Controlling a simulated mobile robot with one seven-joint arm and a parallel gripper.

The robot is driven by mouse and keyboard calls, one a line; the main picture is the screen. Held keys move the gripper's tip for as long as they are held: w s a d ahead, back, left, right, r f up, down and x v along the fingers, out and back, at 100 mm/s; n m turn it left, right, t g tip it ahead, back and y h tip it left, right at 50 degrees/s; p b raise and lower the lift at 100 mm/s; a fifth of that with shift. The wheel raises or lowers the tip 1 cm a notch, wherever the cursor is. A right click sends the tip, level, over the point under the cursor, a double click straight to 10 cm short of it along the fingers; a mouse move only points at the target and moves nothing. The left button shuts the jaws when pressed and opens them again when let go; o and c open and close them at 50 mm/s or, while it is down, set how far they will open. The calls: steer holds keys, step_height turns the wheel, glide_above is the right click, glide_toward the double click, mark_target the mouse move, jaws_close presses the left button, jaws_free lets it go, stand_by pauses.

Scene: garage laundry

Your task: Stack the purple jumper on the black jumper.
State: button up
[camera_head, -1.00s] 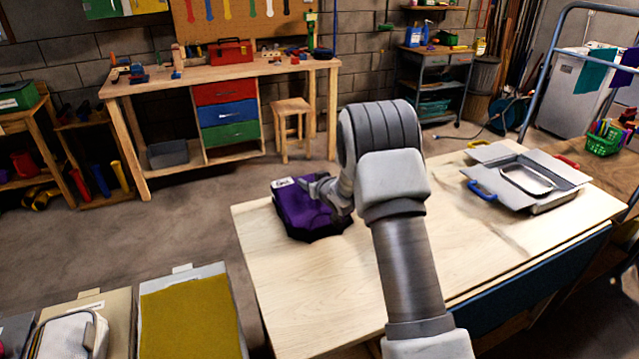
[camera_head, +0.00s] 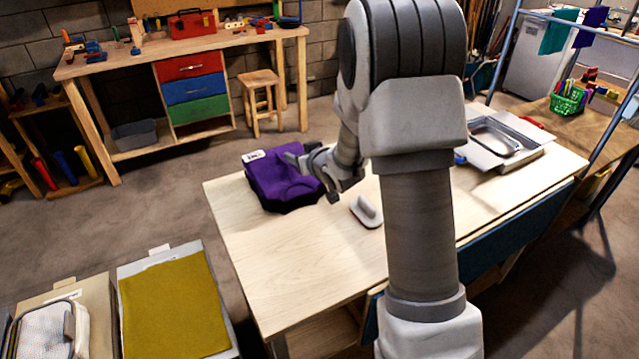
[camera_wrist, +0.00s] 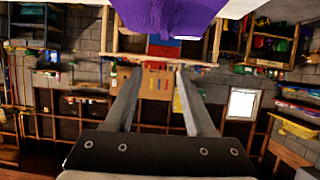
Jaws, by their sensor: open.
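The purple jumper (camera_head: 280,172) lies folded at the far left corner of the table, with a white label at its back left. Black cloth (camera_head: 292,205), apparently the black jumper, shows as a dark edge beneath it along the front; most of it is hidden. My gripper (camera_head: 310,174) is at the right side of the purple jumper, its fingers pointing left. In the wrist view its two fingers (camera_wrist: 158,73) are spread with nothing between them, and purple cloth (camera_wrist: 175,17) shows beyond the tips at the top. I cannot tell whether a finger touches the cloth.
The wooden table (camera_head: 280,265) is clear in front. A white-handled block (camera_head: 367,211) lies right of my gripper. A grey tray-like case (camera_head: 500,145) stands at the back right. Mustard cloth (camera_head: 172,308) lies at the lower left. A workbench (camera_head: 120,65) and stool (camera_head: 259,95) stand behind.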

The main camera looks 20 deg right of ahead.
steer(key=s+d+r+m+g+h, duration=0.1)
steer(key=s+d+r+g+h, duration=0.1)
steer(key=s+r, duration=0.6)
steer(key=s+a+r+g, duration=0.1)
steer(key=s, duration=0.9)
steer(key=s+a+r+g, duration=0.2)
steer(key=s, duration=0.8)
steer(key=s+a+r+m+g, duration=0.1)
steer(key=s+r+g, duration=0.1)
steer(key=s, duration=0.8)
steer(key=shift+a+r, duration=0.25)
